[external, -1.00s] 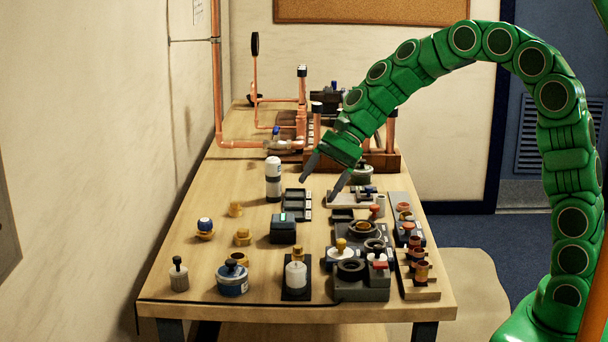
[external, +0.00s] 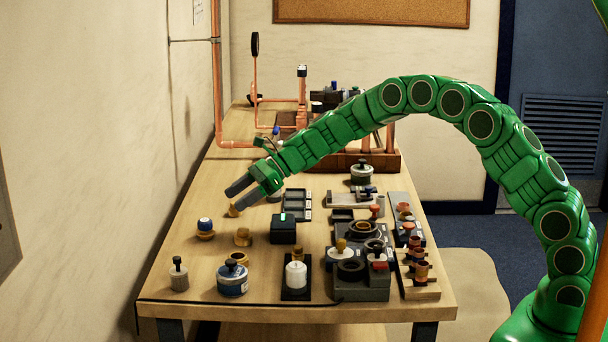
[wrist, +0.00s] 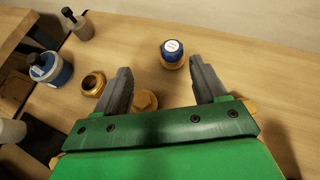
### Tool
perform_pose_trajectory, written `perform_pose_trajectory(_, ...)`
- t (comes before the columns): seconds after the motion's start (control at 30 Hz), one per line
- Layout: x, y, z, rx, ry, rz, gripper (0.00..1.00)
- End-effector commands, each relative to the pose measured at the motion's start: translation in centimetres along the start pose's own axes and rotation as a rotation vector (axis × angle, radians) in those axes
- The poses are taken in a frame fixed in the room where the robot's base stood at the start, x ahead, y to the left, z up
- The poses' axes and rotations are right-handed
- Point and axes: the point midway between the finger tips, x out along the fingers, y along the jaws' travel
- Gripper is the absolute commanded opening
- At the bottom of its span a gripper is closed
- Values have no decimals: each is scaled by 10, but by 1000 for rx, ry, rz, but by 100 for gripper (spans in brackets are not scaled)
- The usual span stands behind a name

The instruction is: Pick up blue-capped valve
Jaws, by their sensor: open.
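The blue-capped valve (external: 205,226) stands upright on the left part of the bench, a round blue cap on a brass body. In the wrist view the valve (wrist: 172,52) is just beyond the fingertips, near the right finger, with a white mark on its cap. My gripper (external: 236,198) is open and empty, above and behind the valve in the external view. The wrist view shows the gripper's fingers (wrist: 160,68) spread apart, with the valve beyond them. I cannot tell the exact height above the bench.
A brass fitting (external: 243,237) sits right of the valve; another (external: 234,211) is partly under my gripper. A brass ring (external: 240,258), a blue jar (external: 232,281) and a dark-knobbed piece (external: 179,277) stand nearer the front. A dark box (external: 283,229) is further right. Bare bench lies left of the valve.

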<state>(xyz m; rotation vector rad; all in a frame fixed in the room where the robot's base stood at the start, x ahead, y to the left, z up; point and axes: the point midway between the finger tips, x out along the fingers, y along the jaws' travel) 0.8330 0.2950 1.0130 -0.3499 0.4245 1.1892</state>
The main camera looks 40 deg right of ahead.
Motion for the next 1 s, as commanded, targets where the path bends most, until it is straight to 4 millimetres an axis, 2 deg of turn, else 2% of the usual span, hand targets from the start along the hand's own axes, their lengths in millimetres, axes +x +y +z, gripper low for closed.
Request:
perform_pose_trajectory(0.2,11,-14,-7,58,-15,-23,71)
perform_pose_trajectory(0.5,33,-15,-8,60,-15,-24,71)
perform_pose_trajectory(0.77,44,-16,-8,59,-14,-24,71)
perform_pose_trajectory(1.0,69,-17,-13,61,-13,-23,71)
